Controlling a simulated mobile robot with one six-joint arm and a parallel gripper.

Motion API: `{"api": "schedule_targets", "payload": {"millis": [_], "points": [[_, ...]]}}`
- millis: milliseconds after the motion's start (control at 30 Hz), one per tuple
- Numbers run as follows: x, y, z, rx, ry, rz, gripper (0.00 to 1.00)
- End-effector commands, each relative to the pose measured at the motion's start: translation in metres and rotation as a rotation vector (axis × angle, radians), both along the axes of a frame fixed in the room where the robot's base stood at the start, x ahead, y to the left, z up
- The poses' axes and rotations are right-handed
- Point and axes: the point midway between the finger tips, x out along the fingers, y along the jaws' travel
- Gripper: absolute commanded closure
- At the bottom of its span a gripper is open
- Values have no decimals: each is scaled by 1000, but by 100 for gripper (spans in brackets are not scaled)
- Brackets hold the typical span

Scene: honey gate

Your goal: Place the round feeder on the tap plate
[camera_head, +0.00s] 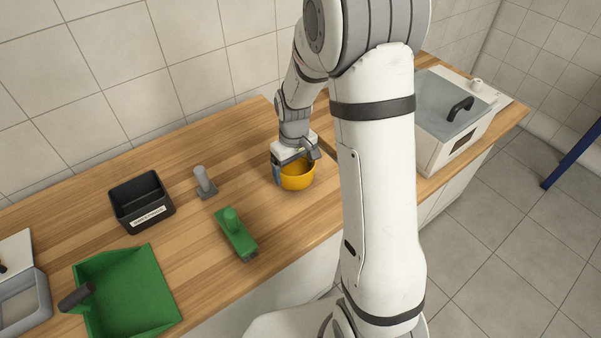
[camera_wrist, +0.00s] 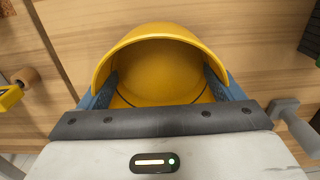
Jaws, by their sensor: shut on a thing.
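The round feeder appears as a yellow, round, bowl-like piece (camera_head: 297,178) at the middle of the wooden counter. In the wrist view the yellow feeder (camera_wrist: 160,65) fills the space between my blue fingers, its hollow side showing. My gripper (camera_head: 284,170) is shut on it, with one finger at each side; the gripper also shows in the wrist view (camera_wrist: 160,88). I cannot tell whether the feeder touches the counter. I cannot identify the tap plate with certainty; my arm hides part of the counter.
A lidded white box (camera_head: 452,118) stands right. In the wrist view a yellow item with a wooden knob (camera_wrist: 27,77) shows left.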

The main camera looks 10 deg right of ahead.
Motion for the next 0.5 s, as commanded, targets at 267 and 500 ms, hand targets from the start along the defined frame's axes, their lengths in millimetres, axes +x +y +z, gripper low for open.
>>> {"api": "schedule_targets", "payload": {"millis": [267, 500], "points": [[-1, 3, -31, 0, 2, 7, 36], [-1, 4, -32, 0, 1, 9, 36]]}}
